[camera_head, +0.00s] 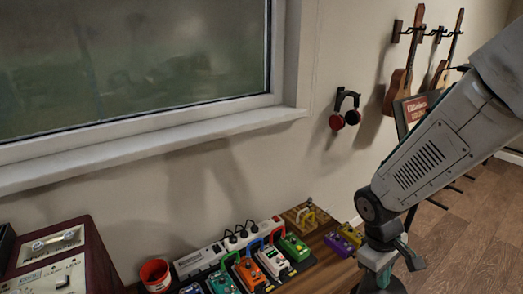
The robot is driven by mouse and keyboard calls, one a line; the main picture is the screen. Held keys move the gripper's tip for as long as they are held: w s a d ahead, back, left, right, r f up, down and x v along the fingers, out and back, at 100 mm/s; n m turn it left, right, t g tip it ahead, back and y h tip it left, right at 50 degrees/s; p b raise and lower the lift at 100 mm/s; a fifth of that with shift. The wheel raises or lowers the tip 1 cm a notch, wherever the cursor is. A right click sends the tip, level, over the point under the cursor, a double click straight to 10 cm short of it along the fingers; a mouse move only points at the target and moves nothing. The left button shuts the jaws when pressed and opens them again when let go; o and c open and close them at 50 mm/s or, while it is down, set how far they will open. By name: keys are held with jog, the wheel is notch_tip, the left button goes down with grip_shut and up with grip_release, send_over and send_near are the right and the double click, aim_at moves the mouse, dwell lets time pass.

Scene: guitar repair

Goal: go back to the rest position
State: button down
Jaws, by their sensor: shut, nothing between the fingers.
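My arm (430,150) comes in from the right edge and bends down at a dark round joint. My gripper (382,283) is at the bottom edge, right of the wooden bench top (325,262). Only its upper part shows; the fingertips are cut off by the frame. It is shut, and I see nothing held in it.
A purple-and-yellow pedal (343,240) sits close left of my wrist. Several coloured pedals, a power strip (201,260) and a red cup (155,275) are on the bench. Headphones (345,108) and guitars (405,65) hang on the wall. Floor (475,225) shows at right.

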jog(key=s+r+m+t+y, duration=0.1)
jog(key=s+r+m, duration=0.2)
jog(key=s+r, duration=0.3)
jog(key=s+a+r+m+t+y, duration=0.1)
jog(key=s+r+m, duration=0.2)
jog(key=s+r, duration=0.4)
jog(key=shift+r+t+y, duration=0.3)
jog(key=shift+r, duration=3.6)
